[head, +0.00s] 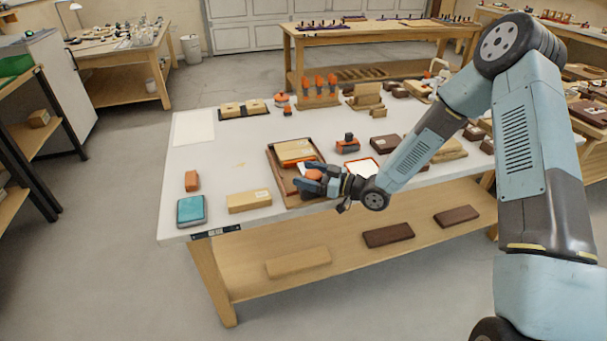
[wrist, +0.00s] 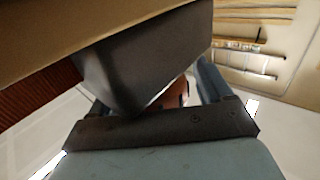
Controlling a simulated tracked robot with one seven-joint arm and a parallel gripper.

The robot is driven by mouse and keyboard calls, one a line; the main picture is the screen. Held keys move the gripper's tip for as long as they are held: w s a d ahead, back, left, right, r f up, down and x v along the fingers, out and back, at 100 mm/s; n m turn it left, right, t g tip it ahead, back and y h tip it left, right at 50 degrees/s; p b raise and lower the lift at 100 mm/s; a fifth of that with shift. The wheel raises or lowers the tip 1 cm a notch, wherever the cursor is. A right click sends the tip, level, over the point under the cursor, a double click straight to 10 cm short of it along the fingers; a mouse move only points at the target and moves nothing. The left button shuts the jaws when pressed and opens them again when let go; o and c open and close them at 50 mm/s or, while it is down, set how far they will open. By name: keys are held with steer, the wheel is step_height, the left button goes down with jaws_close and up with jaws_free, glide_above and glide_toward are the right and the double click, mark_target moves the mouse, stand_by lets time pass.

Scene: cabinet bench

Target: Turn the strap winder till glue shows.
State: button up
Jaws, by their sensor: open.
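A brown wooden frame or tray (head: 271,163) lies near the front of the white bench, with a light wood block (head: 294,150) in it. An orange rounded part (head: 314,174), perhaps the winder, sits at its right front side. My gripper (head: 304,180) is open beside it, its fingers reaching left over the frame. In the wrist view a dark grey block (wrist: 145,55) fills the middle, close to my fingers, and a sliver of orange-brown (wrist: 184,90) shows behind it. The strap and any glue cannot be made out. Whether my fingers touch the orange part is unclear.
A light block (head: 249,201), a teal box (head: 191,211) and a small orange block (head: 191,181) lie left of the frame. The bench's left part has free room.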

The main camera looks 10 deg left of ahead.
steer(key=shift+a, duration=0.1)
steer(key=shift+c, duration=0.2)
steer(key=c, duration=0.9)
steer(key=shift+t, duration=0.3)
steer(key=shift+w+m+t+h, duration=0.1)
steer(key=shift+m+t+h, duration=0.35)
steer(key=shift+m+t, duration=0.6)
steer(key=shift+w+m+t+h, duration=0.1)
steer(key=shift+m+t+h, duration=0.5)
steer(key=shift+t, duration=0.75)
steer(key=shift+w+m+t+h, duration=0.1)
steer(key=shift+m+t+h, duration=0.35)
steer(key=shift+m+t, duration=0.65)
steer(key=shift+f, duration=0.1)
